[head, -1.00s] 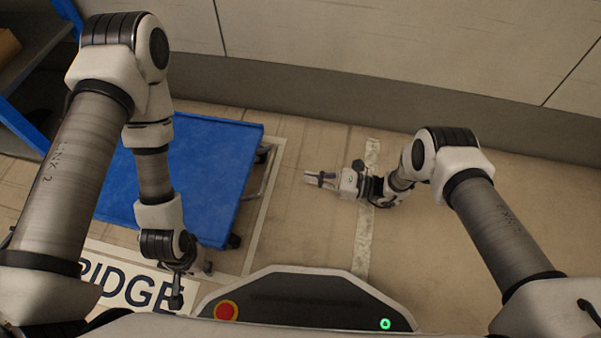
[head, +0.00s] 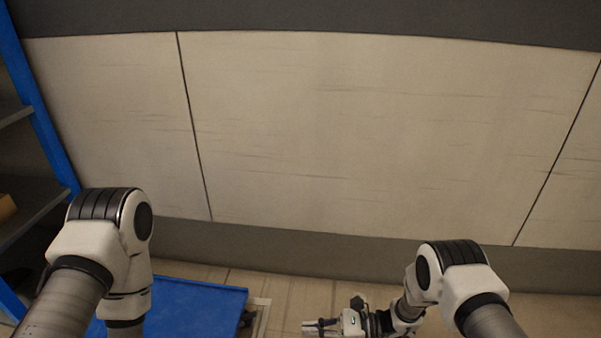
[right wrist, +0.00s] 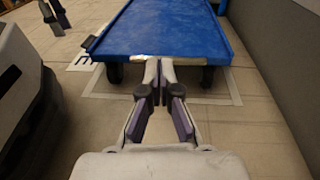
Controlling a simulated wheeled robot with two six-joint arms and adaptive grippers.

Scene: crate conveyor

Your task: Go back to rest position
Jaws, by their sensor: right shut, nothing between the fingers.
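My right gripper (head: 307,326) shows at the bottom edge of the head view, pointing left above the floor. In the right wrist view its two fingers (right wrist: 159,68) meet at the tips, with nothing between them. My left arm (head: 100,235) shows at the lower left of the head view, and its gripper is below the frame there. Dark finger-like parts (right wrist: 52,12) at the top left of the right wrist view may be my left gripper. Their opening is unclear.
A blue platform cart (head: 195,308) stands on the floor between my arms. It also shows ahead of the right fingers in the wrist view (right wrist: 165,30). A blue-framed shelf (head: 42,125) is at the left. A panelled wall (head: 370,130) spans the back.

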